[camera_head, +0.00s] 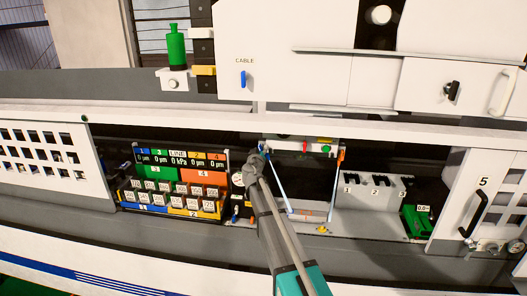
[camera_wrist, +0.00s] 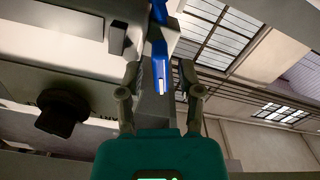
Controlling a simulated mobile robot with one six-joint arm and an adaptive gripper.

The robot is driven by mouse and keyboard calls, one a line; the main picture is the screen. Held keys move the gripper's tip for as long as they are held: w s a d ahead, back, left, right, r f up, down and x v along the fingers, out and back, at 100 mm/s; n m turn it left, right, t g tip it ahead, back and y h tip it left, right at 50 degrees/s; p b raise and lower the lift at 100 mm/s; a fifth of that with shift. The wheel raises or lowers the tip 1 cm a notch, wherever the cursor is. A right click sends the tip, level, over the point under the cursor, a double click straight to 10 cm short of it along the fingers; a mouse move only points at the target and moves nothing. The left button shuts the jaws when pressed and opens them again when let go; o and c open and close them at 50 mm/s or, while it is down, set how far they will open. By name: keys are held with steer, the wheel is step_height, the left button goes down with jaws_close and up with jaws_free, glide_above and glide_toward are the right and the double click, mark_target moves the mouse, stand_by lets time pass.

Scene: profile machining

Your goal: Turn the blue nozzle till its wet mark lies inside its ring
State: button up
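The blue nozzle (camera_wrist: 160,66) shows between the two fingers in the wrist view, with a small white mark on its near end. In the head view, only a little blue of the nozzle (camera_head: 262,148) shows by the gripper's tip. My gripper (camera_head: 256,160) is at the left side of the open bay. In the wrist view, my gripper's fingers (camera_wrist: 160,78) stand apart on either side of the nozzle, with visible gaps. A pale blue line (camera_head: 279,187) runs from near the nozzle down to a light block (camera_head: 305,214). I cannot make out the wet mark or its ring.
An orange nozzle (camera_head: 341,154) sits at the bay's right side. A labelled panel with several displays (camera_head: 178,162) is left of my arm. A green gauge box (camera_head: 417,221) stands at the right. A dark round knob (camera_wrist: 62,113) shows left in the wrist view.

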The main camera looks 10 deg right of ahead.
jaws_close()
stand_by(0.3)
steer(key=shift+o, duration=1.2)
jaws_free()
steer(key=shift+s, duration=0.1)
steer(key=v, duration=1.1)
steer(key=shift+s, duration=0.35)
